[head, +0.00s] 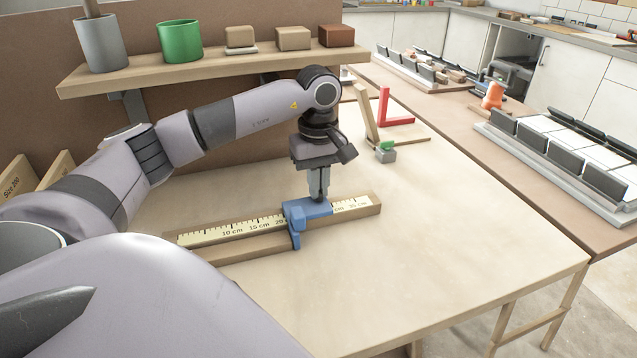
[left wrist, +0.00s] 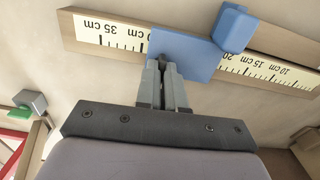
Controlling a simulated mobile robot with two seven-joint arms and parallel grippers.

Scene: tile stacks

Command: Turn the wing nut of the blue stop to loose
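The blue stop (head: 307,210) sits on a wooden rule (head: 368,206) with a centimetre scale, a little past the 20 cm mark. In the left wrist view the blue stop (left wrist: 188,55) shows its flat top and a raised block at one side. My left gripper (head: 319,196) points straight down onto the top of the stop. In the left wrist view its fingers (left wrist: 166,68) are close together at the top of the stop, around the small wing nut, which they mostly hide. My right gripper is not in view.
A red square-shaped piece (head: 396,108) and a small grey block with a green top (head: 386,150) stand behind the rule. A shelf (head: 215,67) holds a grey cup, a green cup and blocks. The table front (head: 430,270) is clear.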

